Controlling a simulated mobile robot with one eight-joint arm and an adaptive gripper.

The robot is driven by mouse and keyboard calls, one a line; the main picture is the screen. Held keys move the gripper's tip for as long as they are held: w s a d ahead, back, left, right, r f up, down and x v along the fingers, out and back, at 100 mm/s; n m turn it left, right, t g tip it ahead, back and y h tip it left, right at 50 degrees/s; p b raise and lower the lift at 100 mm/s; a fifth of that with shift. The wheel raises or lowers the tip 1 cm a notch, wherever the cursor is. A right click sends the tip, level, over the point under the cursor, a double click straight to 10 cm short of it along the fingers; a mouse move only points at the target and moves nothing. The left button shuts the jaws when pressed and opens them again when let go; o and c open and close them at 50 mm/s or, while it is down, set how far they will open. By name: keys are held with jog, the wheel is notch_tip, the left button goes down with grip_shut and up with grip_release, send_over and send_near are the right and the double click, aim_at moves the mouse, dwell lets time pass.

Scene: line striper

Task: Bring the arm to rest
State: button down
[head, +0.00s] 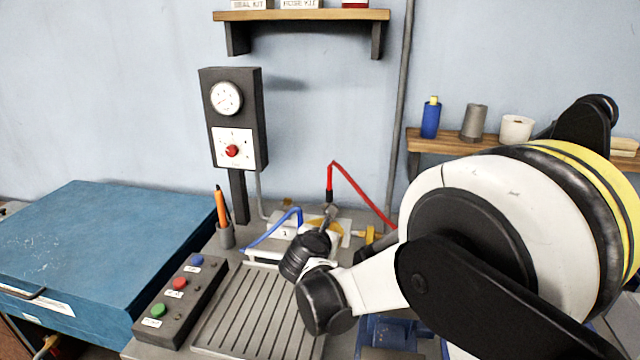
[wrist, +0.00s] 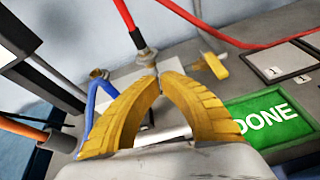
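My arm reaches in from the right in the head view, its dark wrist over the back of the grey bench. My gripper (head: 320,223) points toward the hose fittings there. In the wrist view the yellow fingers of my gripper (wrist: 161,80) arch inward and their tips meet, with nothing seen held at the tips. A red hose (wrist: 125,18) with a dark end fitting (wrist: 143,47) stands just beyond the fingertips; I cannot tell whether they touch. A blue hose (wrist: 93,100) lies left of the fingers. A green panel reading DONE (wrist: 262,118) shows at right.
A button box (head: 180,302) and an orange pen in a grey cup (head: 226,237) stand left of the slotted plate (head: 250,312). A gauge post (head: 233,120) rises behind. A blue case (head: 110,240) fills the left. Open air lies above the bench.

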jog(key=s+d+r+m+g, duration=0.1)
jog(key=s+d+m, duration=0.4)
jog(key=s+m, duration=0.2)
jog(key=s+d+r+m+g, duration=0.2)
jog(key=s+d+m, duration=0.4)
jog(key=s+m, duration=0.2)
jog(key=s+d+r+m+g+y, duration=0.1)
jog(key=s+d+r+m+g, duration=0.1)
jog(key=s+d+m, duration=0.4)
jog(key=shift+s+r+m, duration=0.1)
jog(key=shift+s+m, duration=0.7)
jog(key=shift+s, duration=0.6)
jog(key=s+f+m+g+y, duration=0.1)
jog(key=s+f+m+y, duration=0.1)
jog(key=s+m, duration=0.7)
jog(key=shift+s+a+f, duration=0.15)
jog(key=shift+s+f, duration=0.15)
jog(key=shift+s, duration=0.5)
jog(key=shift+w, duration=0.1)
